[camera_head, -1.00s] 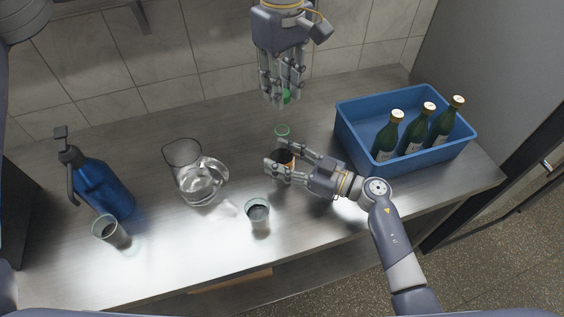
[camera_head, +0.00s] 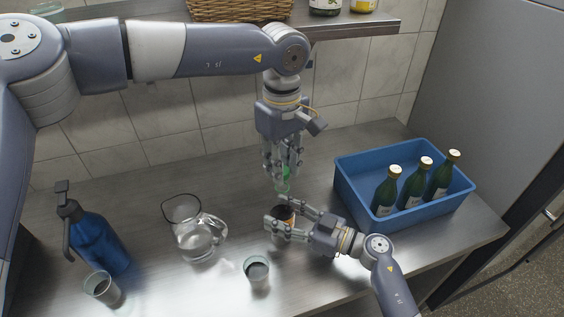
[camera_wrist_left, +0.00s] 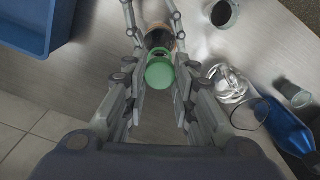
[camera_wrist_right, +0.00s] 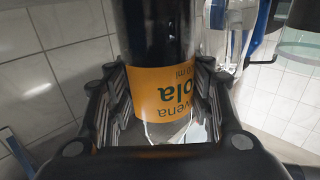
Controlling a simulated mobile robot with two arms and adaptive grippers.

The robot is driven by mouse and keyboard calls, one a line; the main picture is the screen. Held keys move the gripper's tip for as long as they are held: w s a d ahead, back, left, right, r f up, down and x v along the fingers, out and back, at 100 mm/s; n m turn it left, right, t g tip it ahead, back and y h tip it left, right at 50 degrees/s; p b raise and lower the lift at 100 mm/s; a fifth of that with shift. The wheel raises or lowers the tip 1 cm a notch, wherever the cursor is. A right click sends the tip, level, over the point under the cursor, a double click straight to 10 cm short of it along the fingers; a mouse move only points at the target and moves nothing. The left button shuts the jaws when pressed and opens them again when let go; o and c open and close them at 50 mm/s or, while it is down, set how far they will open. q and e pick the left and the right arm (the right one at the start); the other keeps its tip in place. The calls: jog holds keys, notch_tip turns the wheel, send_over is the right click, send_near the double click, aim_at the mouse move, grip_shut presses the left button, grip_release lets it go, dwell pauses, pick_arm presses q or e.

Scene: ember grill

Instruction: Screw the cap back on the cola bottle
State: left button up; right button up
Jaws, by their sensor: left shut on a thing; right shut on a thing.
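The cola bottle (camera_head: 285,213) stands upright on the steel counter, with dark contents and an orange label. My right gripper (camera_head: 277,213) is shut around its body. The label fills the right wrist view (camera_wrist_right: 165,92) between the fingers. My left gripper (camera_head: 281,188) points down over the bottle and is shut on the green cap (camera_head: 286,173). In the left wrist view the cap (camera_wrist_left: 160,74) sits between the fingers, in line with the bottle top. The fingers partly hide the neck, so I cannot tell whether the cap touches it or is threaded.
A blue crate (camera_head: 408,215) with several green bottles stands to the right. A glass jug (camera_head: 196,238), a small glass (camera_head: 256,271), another glass (camera_head: 101,289) and a blue bottle (camera_head: 99,238) stand to the left. A shelf (camera_head: 345,27) with a basket (camera_head: 235,9) is above.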

pick_arm(q)
jog(key=shift+f, duration=0.1)
jog(key=shift+f, duration=0.8)
jog(key=shift+f, duration=0.5)
jog(key=m, duration=1.9)
jog(key=shift+w, duration=0.1)
